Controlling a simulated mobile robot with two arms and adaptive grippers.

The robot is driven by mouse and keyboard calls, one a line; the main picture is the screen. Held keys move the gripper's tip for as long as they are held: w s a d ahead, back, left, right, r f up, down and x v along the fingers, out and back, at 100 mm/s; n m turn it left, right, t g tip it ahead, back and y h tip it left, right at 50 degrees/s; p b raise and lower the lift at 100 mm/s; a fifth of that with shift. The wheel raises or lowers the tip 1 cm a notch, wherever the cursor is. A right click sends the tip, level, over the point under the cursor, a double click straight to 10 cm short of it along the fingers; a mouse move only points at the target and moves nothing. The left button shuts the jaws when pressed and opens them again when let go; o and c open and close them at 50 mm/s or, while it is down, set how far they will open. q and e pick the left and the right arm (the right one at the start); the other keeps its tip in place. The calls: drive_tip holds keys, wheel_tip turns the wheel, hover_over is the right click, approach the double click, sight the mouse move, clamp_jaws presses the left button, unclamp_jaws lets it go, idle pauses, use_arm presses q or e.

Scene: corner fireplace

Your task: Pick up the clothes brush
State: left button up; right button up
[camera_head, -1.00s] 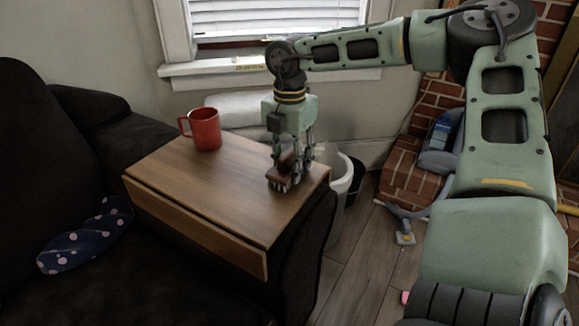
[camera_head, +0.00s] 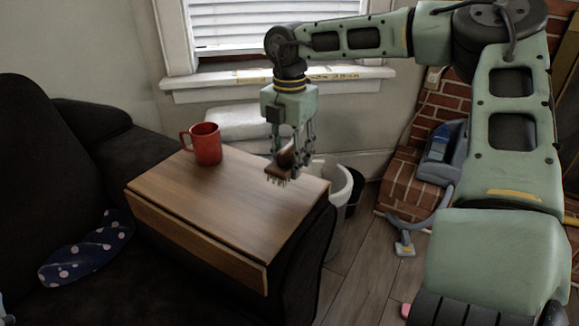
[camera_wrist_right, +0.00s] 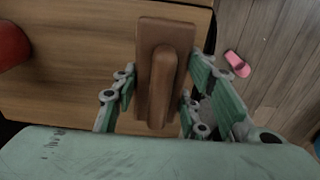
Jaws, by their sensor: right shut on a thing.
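The clothes brush (camera_head: 279,172) is brown with a raised handle and bristles on its underside. My right gripper (camera_head: 290,155) is shut on it and holds it, bristles down, above the wooden tray table (camera_head: 215,190). In the right wrist view the brush (camera_wrist_right: 165,70) lies between the two green fingers of the right gripper (camera_wrist_right: 160,100).
A red mug (camera_head: 206,144) stands on the table's far left part. A dark sofa (camera_head: 60,160) with a spotted cloth (camera_head: 85,252) is at left. A white bin (camera_head: 338,190) stands behind the table. A pink slipper (camera_wrist_right: 237,64) lies on the floor.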

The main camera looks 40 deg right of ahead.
sight(289, 144)
wheel_tip(289, 144, up, 7)
drive_tip(key=shift+f+p, duration=0.2)
drive_tip(key=shift+p, duration=0.6)
wheel_tip(289, 144, up, 5)
drive_tip(key=shift+r+p, duration=0.1)
drive_tip(key=shift+p, duration=0.55)
use_arm(q)
drive_tip(key=w+a+f+g+y, duration=0.1)
drive_tip(key=w+f+g+y, duration=0.2)
drive_tip(key=f+g, duration=0.6)
drive_tip(key=shift+w+f, duration=0.65)
drive_tip(key=shift+f, duration=2.6)
use_arm(e)
drive_tip(key=shift+r, duration=0.25)
